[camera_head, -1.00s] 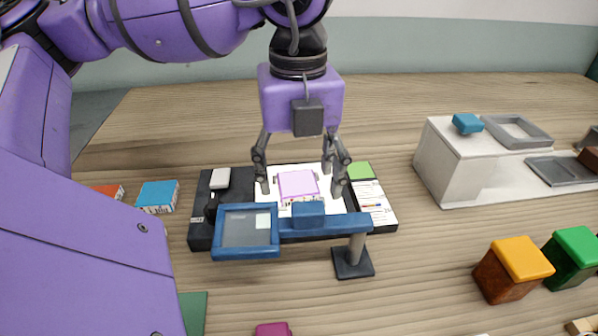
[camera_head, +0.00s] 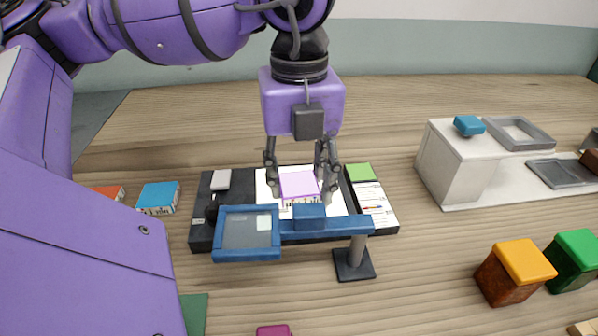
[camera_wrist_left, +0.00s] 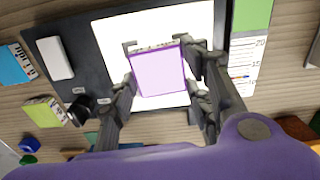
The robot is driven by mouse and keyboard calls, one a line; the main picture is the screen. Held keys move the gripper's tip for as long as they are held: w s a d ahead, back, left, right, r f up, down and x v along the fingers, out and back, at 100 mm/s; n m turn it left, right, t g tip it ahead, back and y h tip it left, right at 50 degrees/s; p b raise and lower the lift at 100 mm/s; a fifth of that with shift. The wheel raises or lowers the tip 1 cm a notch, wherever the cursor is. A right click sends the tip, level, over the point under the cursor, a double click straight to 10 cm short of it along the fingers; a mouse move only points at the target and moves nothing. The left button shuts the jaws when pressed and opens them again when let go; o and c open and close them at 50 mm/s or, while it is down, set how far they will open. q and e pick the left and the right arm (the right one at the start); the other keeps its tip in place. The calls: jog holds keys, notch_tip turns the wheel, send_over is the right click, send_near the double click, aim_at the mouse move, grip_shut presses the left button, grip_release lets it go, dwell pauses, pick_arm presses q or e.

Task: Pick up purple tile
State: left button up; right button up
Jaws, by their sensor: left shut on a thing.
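The purple tile (camera_head: 299,185) is a light purple square with printed marks along its edge, over the white panel (camera_head: 265,190) of a black board. My left gripper (camera_head: 300,192) points down over the board with one finger on each side of the tile. It is shut on the tile, which also shows between the fingers (camera_wrist_left: 157,72) in the left wrist view. In the head view the blue frame's arm hides part of the area in front of the tile. My right gripper is not in view.
A blue frame on a stand (camera_head: 247,252) is in front of the board (camera_head: 200,230). A blue tile (camera_head: 158,197) and an orange one lie to the left. A white block (camera_head: 455,165) and orange and green cubes are at the right. Bare wood lies behind the board.

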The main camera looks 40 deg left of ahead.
aim_at(300, 185)
pick_arm(q)
notch_tip(300, 185, up, 3)
jog(key=shift+r+p, duration=0.1)
jog(key=shift+p, duration=0.3)
jog(key=s+d+r+p, duration=0.5)
jog(key=s+d+r, duration=0.4)
jog(key=d, duration=0.1)
jog(key=shift+d+r, duration=0.35)
